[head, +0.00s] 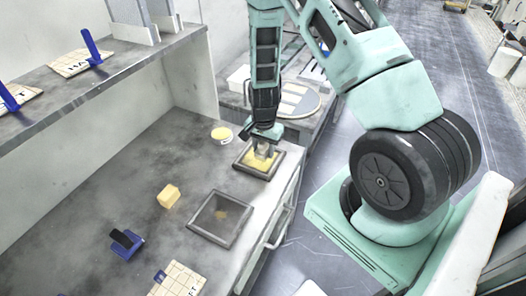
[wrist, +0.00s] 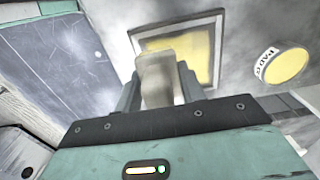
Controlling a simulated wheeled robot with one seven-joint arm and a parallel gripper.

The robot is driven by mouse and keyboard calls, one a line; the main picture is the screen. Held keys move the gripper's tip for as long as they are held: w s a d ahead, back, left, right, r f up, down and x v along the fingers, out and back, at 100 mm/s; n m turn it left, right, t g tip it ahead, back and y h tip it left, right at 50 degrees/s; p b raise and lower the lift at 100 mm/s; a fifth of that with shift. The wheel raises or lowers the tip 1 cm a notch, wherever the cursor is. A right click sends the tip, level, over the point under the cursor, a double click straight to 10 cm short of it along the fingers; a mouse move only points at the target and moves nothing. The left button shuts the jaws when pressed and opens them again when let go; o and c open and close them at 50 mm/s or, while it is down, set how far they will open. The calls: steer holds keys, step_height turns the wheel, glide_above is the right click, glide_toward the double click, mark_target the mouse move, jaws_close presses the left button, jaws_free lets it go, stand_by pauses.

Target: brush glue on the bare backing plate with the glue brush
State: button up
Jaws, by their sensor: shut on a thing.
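My gripper (head: 264,147) points down over a square dark-framed plate (head: 244,167) near the bench's right edge. Yellow covers much of the plate's inside. In the wrist view my gripper (wrist: 160,85) is shut on a pale, blocky piece, apparently the glue brush (wrist: 156,72). The yellow-filled framed plate (wrist: 203,42) lies beyond it. The brush's lower end is hidden, so I cannot tell whether it touches the plate. A second framed plate (head: 205,222) lies nearer, grey inside with a faint yellowish spot.
A yellow disc (head: 222,133) lies beside the far plate; its label shows in the wrist view (wrist: 265,62). A yellow block (head: 168,196), a blue holder with a black part (head: 127,242) and a labelled board (head: 180,281) lie on the bench. A shelf (head: 120,66) runs along the left.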

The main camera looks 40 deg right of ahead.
steer(key=shift+r+p, duration=0.65)
steer(key=shift+r, duration=0.6)
